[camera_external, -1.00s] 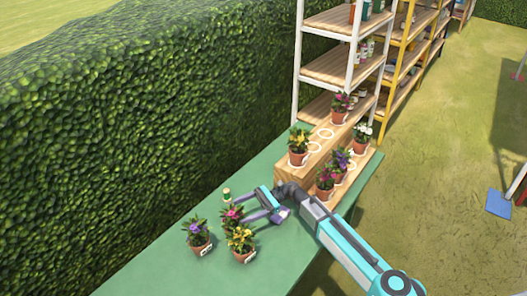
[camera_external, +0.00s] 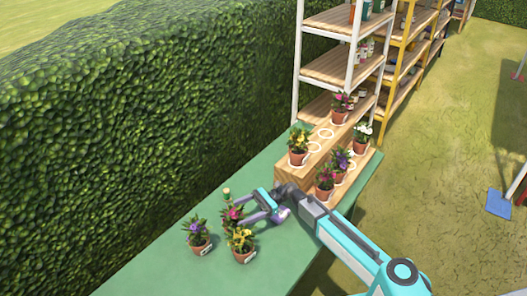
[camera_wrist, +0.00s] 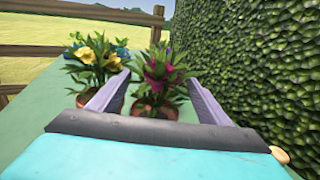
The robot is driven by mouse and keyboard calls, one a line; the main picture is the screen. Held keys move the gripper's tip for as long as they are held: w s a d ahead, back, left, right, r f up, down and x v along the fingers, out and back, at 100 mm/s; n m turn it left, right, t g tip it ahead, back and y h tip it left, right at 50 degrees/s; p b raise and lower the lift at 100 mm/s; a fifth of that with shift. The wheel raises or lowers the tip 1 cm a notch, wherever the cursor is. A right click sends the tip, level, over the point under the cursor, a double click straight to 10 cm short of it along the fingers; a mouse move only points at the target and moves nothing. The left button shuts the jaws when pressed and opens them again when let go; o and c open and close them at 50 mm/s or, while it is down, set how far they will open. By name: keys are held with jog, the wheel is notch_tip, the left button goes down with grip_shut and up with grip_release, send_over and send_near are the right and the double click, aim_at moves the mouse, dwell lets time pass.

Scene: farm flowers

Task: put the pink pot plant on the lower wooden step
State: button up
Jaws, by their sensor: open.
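The pink pot plant (camera_external: 231,215) stands on the green table, with magenta flowers and a terracotta pot. In the wrist view the pink plant (camera_wrist: 158,78) is upright between my fingers. My gripper (camera_external: 241,211) is open, with one finger on each side of the plant. I cannot tell whether either finger touches the pot. The lower wooden step (camera_external: 347,182) is at the right end of the table and holds a pink, a purple and a white plant.
A yellow plant (camera_external: 240,238) and a purple plant (camera_external: 197,234) stand close by the pink one. The upper step (camera_external: 318,150) holds a yellow plant and a pink plant. A hedge (camera_external: 130,130) borders the table's far side. A small tan-topped object (camera_external: 226,192) is beside the gripper.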

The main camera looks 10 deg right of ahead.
aim_at(234, 230)
jog(key=shift+f, duration=0.75)
jog(key=shift+f, duration=0.1)
jog(key=shift+f, duration=2)
jog(key=shift+s+a+f, duration=0.1)
jog(key=shift+a+f, duration=0.1)
jog(key=shift+f, duration=0.05)
jog(key=shift+p+x, duration=0.3)
jog(key=shift+x, duration=0.95)
jog(key=shift+r, duration=0.1)
jog(key=c, duration=1.2)
jog(key=shift+r, duration=0.15)
